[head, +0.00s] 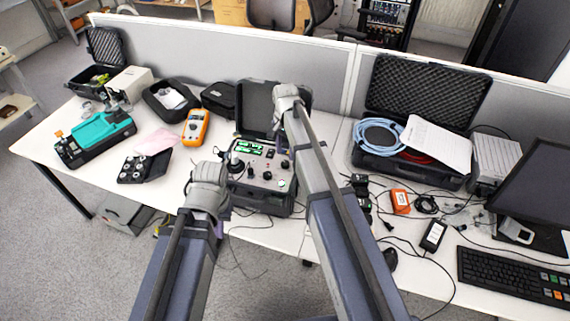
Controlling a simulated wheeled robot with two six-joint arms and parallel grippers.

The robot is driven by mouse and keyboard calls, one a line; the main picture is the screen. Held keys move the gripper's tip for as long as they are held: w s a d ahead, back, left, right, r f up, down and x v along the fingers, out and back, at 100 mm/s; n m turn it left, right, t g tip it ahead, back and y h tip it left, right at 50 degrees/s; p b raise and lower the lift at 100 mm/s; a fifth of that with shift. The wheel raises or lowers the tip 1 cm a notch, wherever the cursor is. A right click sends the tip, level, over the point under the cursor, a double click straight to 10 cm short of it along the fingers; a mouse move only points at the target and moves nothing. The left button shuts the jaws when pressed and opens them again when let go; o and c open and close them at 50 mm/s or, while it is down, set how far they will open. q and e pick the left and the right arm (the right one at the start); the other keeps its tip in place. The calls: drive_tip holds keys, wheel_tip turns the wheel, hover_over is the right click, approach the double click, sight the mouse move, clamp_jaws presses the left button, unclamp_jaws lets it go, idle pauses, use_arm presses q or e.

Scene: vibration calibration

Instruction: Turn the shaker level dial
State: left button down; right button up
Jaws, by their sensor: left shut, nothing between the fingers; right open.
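The shaker unit (262,202) is a dark case on the white desk with its lid (258,98) raised behind. Its grey panel has green lit displays (243,148) and several knobs, among them a dark dial (267,175). I cannot tell which knob is the level dial. My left gripper (221,155) is shut and empty at the panel's left edge; contact is unclear. My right gripper (281,138) is open and hangs over the back right of the panel, partly hidden by my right arm. My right arm covers the unit's right side.
An orange multimeter (196,127) and a black knob box (144,166) lie left of the unit. A teal device (103,131) stands further left. At right are an open case with blue hose (378,133), an orange box (400,201), cables and a keyboard (515,278). A grey partition (230,58) runs behind.

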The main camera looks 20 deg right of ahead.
sight(285, 162)
wheel_tip(285, 162, down, 5)
drive_tip(key=b, duration=0.4)
drive_tip(key=shift+r, duration=0.1)
clamp_jaws()
